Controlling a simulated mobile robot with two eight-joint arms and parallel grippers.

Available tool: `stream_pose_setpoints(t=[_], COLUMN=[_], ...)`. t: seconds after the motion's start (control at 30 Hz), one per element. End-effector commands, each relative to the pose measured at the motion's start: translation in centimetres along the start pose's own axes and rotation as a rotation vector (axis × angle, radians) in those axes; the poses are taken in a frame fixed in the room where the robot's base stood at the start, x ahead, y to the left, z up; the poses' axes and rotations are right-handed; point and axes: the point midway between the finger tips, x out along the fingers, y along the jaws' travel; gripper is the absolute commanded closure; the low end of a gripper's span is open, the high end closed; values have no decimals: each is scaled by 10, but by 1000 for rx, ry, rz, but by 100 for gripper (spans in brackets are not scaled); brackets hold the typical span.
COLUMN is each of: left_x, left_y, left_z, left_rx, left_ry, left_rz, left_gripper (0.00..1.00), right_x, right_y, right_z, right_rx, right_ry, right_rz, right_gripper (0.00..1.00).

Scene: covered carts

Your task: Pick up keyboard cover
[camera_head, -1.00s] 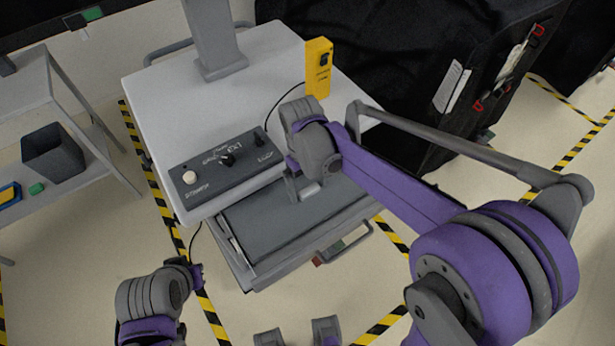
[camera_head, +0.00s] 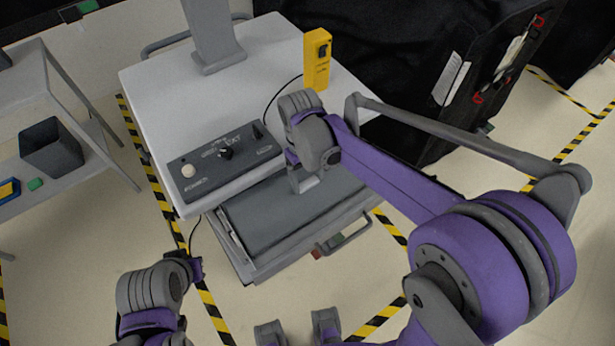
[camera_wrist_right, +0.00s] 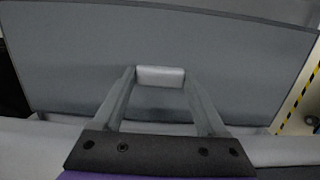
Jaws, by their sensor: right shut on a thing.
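The keyboard cover (camera_head: 290,215) is a flat dark grey panel on the cart's lower tray, below the white top. In the right wrist view the cover (camera_wrist_right: 75,60) fills most of the picture, with a small pale grip block (camera_wrist_right: 160,76) on it. My right gripper (camera_head: 305,183) is at the cover's upper side, partly hidden by my wrist. In the wrist view its two fingers (camera_wrist_right: 160,78) are shut on the grip block, one on each side. The cover appears to lie flat on the tray.
A dark control box (camera_head: 225,160) with knobs sits at the cart top's (camera_head: 160,110) front edge. A yellow device (camera_head: 316,60) and a grey column (camera_head: 212,35) stand behind it. A grey shelf with a bin (camera_head: 50,148) is left; a black-covered cart (camera_head: 430,90) is right.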

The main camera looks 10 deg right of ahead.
Motion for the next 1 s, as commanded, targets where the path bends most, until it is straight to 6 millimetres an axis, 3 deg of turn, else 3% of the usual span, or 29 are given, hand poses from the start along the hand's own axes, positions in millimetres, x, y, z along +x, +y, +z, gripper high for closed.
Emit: stream_pose_setpoints(t=[1.0], left_x=[-13], left_y=[0], left_z=[-11], left_rx=[0], left_ry=[8], left_rz=[0], left_gripper=[100], right_x=[-22], right_y=[0], right_z=[3], right_rx=[0], right_ry=[0], right_rz=[0], right_gripper=[70])
